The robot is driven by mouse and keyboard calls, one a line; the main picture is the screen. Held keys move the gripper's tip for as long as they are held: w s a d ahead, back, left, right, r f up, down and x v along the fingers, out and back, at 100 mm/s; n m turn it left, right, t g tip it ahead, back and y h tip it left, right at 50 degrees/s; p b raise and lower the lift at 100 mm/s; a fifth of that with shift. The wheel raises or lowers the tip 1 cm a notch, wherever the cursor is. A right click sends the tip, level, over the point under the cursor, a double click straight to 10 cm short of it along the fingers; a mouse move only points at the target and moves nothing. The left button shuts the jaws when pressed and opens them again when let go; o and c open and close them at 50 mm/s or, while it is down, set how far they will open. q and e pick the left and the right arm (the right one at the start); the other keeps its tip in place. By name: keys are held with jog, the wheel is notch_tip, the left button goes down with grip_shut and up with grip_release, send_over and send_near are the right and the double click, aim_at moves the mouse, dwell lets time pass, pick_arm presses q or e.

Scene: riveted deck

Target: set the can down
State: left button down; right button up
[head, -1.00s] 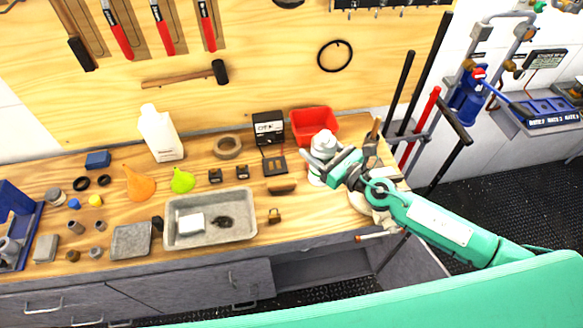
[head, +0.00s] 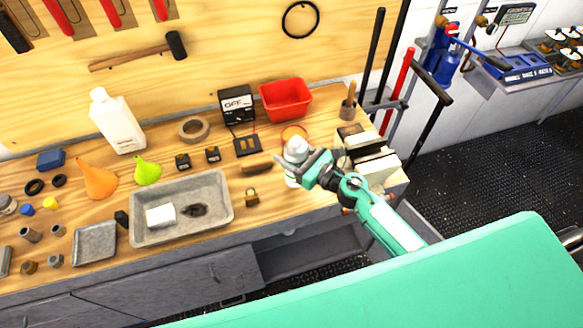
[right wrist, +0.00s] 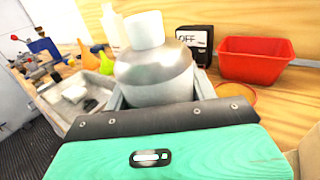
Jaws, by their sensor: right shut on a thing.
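The can is a silvery-white rounded container with a white cap (head: 297,147). It is upright in my right gripper (head: 300,165), at the right part of the wooden bench. In the right wrist view the can (right wrist: 155,75) fills the space between the fingers of the right gripper (right wrist: 160,98), which is shut on it. The can's lower part is partly hidden by the gripper, and I cannot tell whether its base touches the bench top. My left gripper is in neither view.
A red bin (head: 286,100) stands behind the can, with an orange ring (head: 294,134) on the bench nearby. A wooden-handled brush (head: 256,169) and brass padlock (head: 251,197) lie to the left. Pale blocks (head: 372,160) sit to the right. A grey tray (head: 222,222) is farther left.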

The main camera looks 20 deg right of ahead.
jog(key=shift+f+b, duration=0.4)
jog(key=shift+f, duration=1.85)
jog(key=shift+f+b, duration=0.25)
jog(key=shift+b, duration=0.05)
jog(key=o, duration=1.2)
jog(key=shift+r, duration=0.1)
